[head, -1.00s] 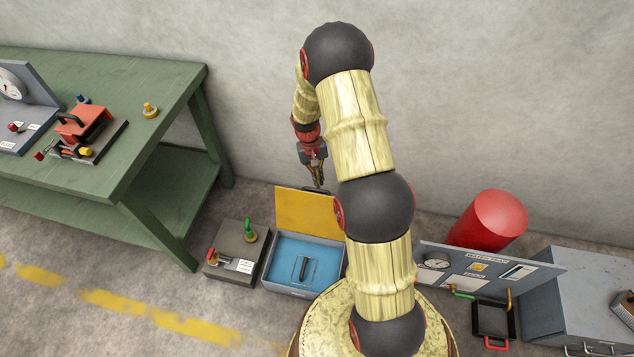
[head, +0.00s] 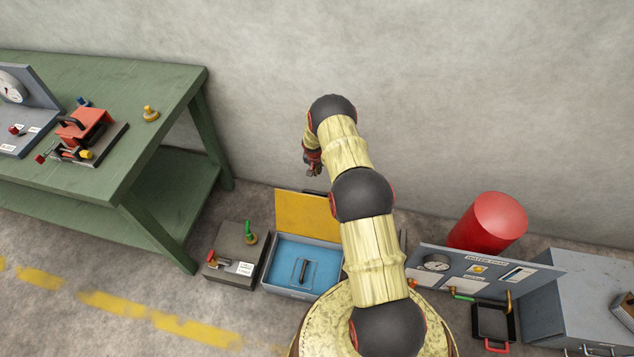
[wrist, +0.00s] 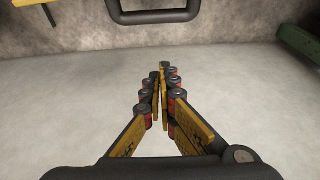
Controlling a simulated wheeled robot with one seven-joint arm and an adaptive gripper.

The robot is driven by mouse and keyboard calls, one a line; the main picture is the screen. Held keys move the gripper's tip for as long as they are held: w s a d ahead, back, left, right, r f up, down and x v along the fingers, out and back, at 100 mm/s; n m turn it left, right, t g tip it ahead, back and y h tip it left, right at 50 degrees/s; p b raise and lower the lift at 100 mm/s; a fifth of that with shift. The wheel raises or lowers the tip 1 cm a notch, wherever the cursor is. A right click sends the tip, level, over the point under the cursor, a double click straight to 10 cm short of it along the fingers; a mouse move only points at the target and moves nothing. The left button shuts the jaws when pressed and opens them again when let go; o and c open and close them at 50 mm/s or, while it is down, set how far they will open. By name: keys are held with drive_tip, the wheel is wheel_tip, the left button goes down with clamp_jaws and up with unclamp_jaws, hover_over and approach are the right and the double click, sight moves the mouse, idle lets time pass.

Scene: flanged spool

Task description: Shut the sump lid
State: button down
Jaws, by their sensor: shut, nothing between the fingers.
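The sump (head: 290,292) is a grey box on the floor with a blue inside and a dark bar-shaped item in it. Its yellow lid (head: 305,215) stands open, raised at the wall side of the box. A dark handle (wrist: 155,17) shows at the top of the wrist view, with a yellow edge at the upper left. My gripper (head: 314,171) is above the lid's upper edge, apart from it, near the wall. In the wrist view my gripper's fingers (wrist: 164,75) are together and empty. My arm covers the right side of the sump.
A grey block with a green knob (head: 248,230) and red lever stands left of the sump. A green workbench (head: 150,130) is further left. A gauge panel (head: 470,270), a red drum (head: 488,222) and a grey cabinet (head: 580,300) are at right.

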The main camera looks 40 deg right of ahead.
wheel_tip(320, 180, down, 9)
drive_tip(key=a+b, duration=0.1)
drive_tip(key=b, duration=0.3)
drive_tip(key=shift+s, duration=0.45)
idle(0.4)
